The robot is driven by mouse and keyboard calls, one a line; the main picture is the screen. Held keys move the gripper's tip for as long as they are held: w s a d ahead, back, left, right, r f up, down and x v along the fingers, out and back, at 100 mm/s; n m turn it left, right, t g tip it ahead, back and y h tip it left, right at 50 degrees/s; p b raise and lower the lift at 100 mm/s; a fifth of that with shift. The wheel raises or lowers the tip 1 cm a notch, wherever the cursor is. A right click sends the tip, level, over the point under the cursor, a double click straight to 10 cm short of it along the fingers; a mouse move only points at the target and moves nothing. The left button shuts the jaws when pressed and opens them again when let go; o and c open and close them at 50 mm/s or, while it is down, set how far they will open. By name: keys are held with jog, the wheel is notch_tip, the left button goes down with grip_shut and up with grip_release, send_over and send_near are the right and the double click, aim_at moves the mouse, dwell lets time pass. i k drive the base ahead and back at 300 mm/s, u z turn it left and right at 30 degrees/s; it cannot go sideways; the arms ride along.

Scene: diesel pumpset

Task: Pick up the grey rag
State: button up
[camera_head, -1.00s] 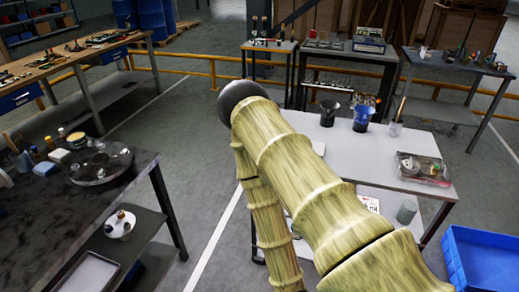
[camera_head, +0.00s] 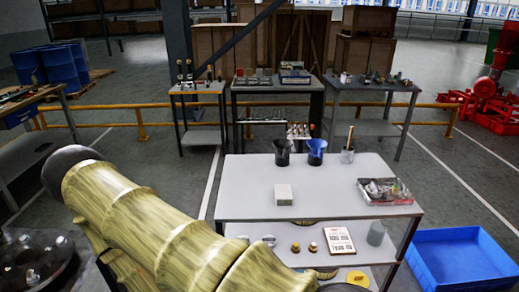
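I cannot pick out a grey rag for certain in the head view. A small pale, block-like stack (camera_head: 284,194) lies on the white-topped table (camera_head: 245,185); I cannot tell whether it is cloth. My arm, with a yellow-green banded cover, crosses the lower left and hides part of the floor and the table's left side. My gripper is not in view.
The table also bears a black pot (camera_head: 282,153), a blue pot (camera_head: 316,152), a cup with a stick (camera_head: 347,151) and a filled tray (camera_head: 385,192). Its lower shelf holds a printed card (camera_head: 339,240) and a grey cylinder (camera_head: 376,232). A blue bin (camera_head: 462,259) stands right.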

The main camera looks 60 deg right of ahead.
aim_at(283, 197)
jog(key=i, duration=0.6)
jog(key=z, duration=2.05)
